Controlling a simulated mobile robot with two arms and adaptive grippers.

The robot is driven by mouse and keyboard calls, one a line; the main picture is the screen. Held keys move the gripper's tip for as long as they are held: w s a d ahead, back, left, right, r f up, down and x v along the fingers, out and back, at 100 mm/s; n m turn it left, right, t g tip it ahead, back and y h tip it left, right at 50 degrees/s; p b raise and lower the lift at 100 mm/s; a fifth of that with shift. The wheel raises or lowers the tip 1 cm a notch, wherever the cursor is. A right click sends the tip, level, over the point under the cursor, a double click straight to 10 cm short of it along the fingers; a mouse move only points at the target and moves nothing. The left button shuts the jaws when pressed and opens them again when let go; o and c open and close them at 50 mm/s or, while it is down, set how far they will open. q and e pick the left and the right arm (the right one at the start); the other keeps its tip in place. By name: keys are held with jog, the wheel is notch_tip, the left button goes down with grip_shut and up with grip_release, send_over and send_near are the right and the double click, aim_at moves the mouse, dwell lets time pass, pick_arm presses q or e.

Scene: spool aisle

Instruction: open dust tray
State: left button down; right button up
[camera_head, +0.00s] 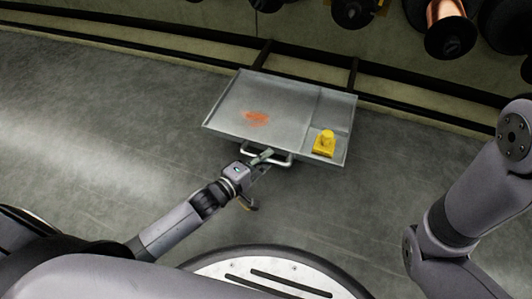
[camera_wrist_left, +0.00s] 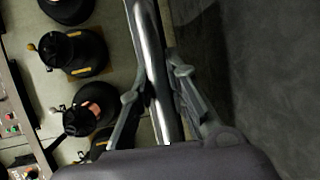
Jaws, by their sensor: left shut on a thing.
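The dust tray (camera_head: 228,105) is a shallow grey metal tray, pulled out from beneath the dark rails over the floor. An orange-brown patch of dust (camera_head: 256,118) lies in its larger left part, and a yellow object (camera_head: 325,141) stands in its right part. A pale bar handle (camera_head: 285,163) is on the tray's front edge. My left gripper (camera_head: 262,157) is at this handle. In the left wrist view, its fingers (camera_wrist_left: 160,92) are closed on both sides of the shiny handle bar (camera_wrist_left: 150,50). My right gripper is not visible; only part of my right arm shows at the right.
Dark rails (camera_head: 180,52) run along the back. Dark spools, one with copper winding (camera_head: 444,14), stand above them at the top right. The grey floor (camera_head: 110,130) is clear left of the tray. A panel with buttons (camera_wrist_left: 12,125) shows at the left wrist view's left edge.

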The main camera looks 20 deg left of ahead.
pick_arm(q)
jog(key=shift+s+p, duration=0.5)
jog(key=shift+s, duration=0.5)
jog(key=shift+a, duration=0.1)
jog(key=c, duration=1.5)
grip_release()
jog(key=shift+c, duration=0.2)
jog(key=v, duration=1.2)
